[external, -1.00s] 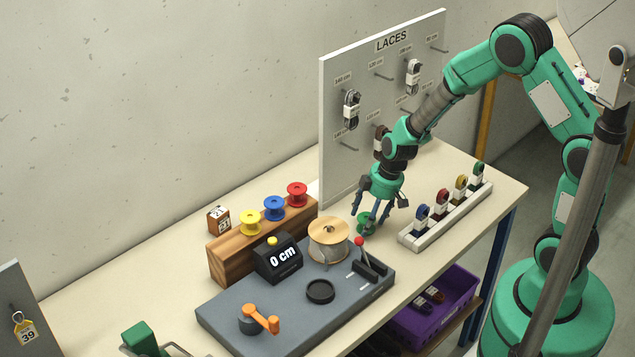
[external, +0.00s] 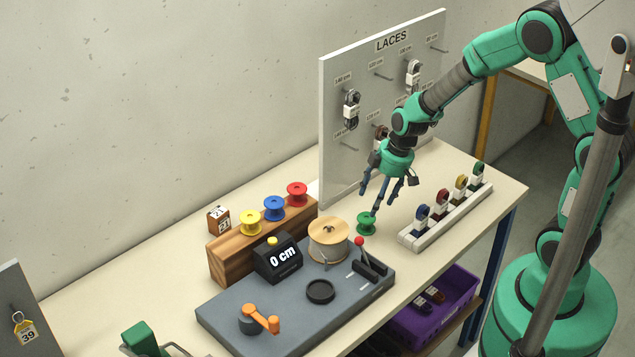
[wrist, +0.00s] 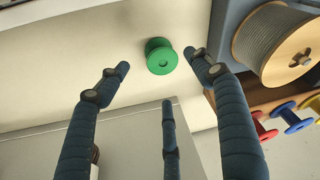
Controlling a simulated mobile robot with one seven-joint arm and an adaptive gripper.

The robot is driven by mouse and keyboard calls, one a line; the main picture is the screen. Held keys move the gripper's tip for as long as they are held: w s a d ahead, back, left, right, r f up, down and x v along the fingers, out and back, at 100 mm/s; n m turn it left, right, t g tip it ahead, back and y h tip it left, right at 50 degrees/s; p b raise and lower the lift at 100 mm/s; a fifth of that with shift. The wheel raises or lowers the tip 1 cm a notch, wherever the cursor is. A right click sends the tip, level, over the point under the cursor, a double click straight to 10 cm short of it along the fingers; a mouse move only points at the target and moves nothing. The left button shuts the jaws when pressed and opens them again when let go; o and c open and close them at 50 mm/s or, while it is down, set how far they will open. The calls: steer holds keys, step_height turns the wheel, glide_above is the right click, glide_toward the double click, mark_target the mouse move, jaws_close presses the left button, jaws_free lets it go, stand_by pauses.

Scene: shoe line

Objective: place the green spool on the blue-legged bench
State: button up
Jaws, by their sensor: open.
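The green spool (external: 367,222) stands upright on the cream top of the blue-legged bench (external: 470,230), just right of the wooden lace reel. In the wrist view the green spool (wrist: 161,56) lies ahead of the fingertips, with nothing touching it. My gripper (external: 384,203) is open and empty, above the spool and slightly to its right. Its spread fingers show in the wrist view (wrist: 158,75). One blue leg (external: 494,250) of the bench shows at the right.
The wooden reel (external: 328,240) and a red-knobbed lever (external: 368,262) stand close to the spool. A white rack (external: 445,215) of several coloured laces is at the right. The laces board (external: 350,130) rises behind. Yellow, blue and red spools sit on a wooden block (external: 230,258).

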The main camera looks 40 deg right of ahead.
steer(key=shift+v, duration=2)
steer(key=s+r+m+t, duration=0.1)
steer(key=s+r, duration=0.4)
steer(key=r, duration=0.4)
steer(key=s+r+m, duration=0.2)
steer(key=s+r, duration=0.2)
steer(key=r, duration=0.5)
steer(key=s+d+r+m+t+h, duration=0.1)
steer(key=s+r+m, duration=0.1)
steer(key=s+r, duration=0.3)
steer(key=s+d+r+m+t, duration=0.1)
steer(key=s+r, duration=0.4)
steer(key=s, duration=0.7)
steer(key=shift+s+d+r+m+h, duration=0.3)
steer(key=shift+d+m+h, duration=0.1)
steer(key=shift+d, duration=0.45)
